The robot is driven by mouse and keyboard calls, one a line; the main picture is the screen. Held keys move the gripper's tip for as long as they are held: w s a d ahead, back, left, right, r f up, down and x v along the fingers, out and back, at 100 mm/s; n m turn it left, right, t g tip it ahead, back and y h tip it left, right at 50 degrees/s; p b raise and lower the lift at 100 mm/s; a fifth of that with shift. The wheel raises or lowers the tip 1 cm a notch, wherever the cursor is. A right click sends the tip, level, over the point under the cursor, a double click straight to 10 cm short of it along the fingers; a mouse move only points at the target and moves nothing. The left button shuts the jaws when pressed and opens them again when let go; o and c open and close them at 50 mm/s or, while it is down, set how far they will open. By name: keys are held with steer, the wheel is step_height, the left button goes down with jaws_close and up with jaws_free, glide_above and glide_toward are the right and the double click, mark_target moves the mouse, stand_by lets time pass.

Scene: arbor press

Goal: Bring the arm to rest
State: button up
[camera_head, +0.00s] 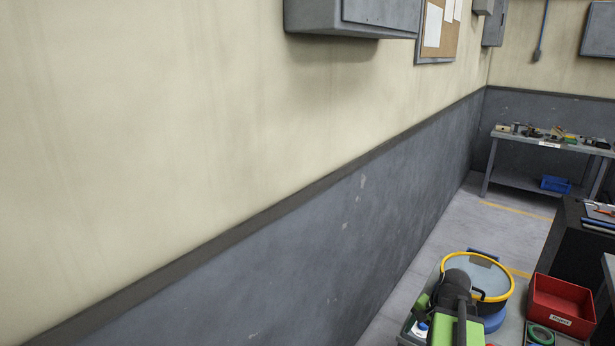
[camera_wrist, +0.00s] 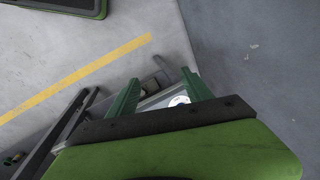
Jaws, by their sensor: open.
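My gripper (camera_wrist: 160,77) shows in the wrist view with its two green fingers spread apart and nothing held between them. A pale surface with a round white patch (camera_wrist: 179,101) shows behind the gap between the fingers; I cannot tell what it is. In the head view my green and dark arm is at the bottom, right of centre, in front of a round tub with a yellow rim (camera_head: 495,258). The arm hides part of this tub. My fingers are hard to make out in the head view.
A red bin (camera_head: 562,305) stands right of the tub, with a green ring (camera_head: 540,334) in front. The grey and cream wall (camera_head: 330,235) fills the left. A workbench (camera_head: 553,143) with a blue bin (camera_head: 555,184) below stands at the back. Grey floor (camera_head: 470,222) lies between.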

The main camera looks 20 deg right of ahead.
steer(key=w+a+n, duration=0.3)
steer(key=w+a, duration=0.1)
steer(key=a, duration=0.6)
steer(key=w+a+n, duration=0.3)
steer(key=w+a, duration=0.2)
steer(key=a, duration=0.6)
steer(key=s+a+n+g, duration=0.1)
steer(key=a+n+g, duration=0.1)
steer(key=a+n, duration=0.5)
steer(key=a, duration=0.6)
steer(key=shift+s+a+f+h, duration=0.2)
steer(key=shift+s+f+h, duration=0.1)
steer(key=shift+s+h, duration=0.1)
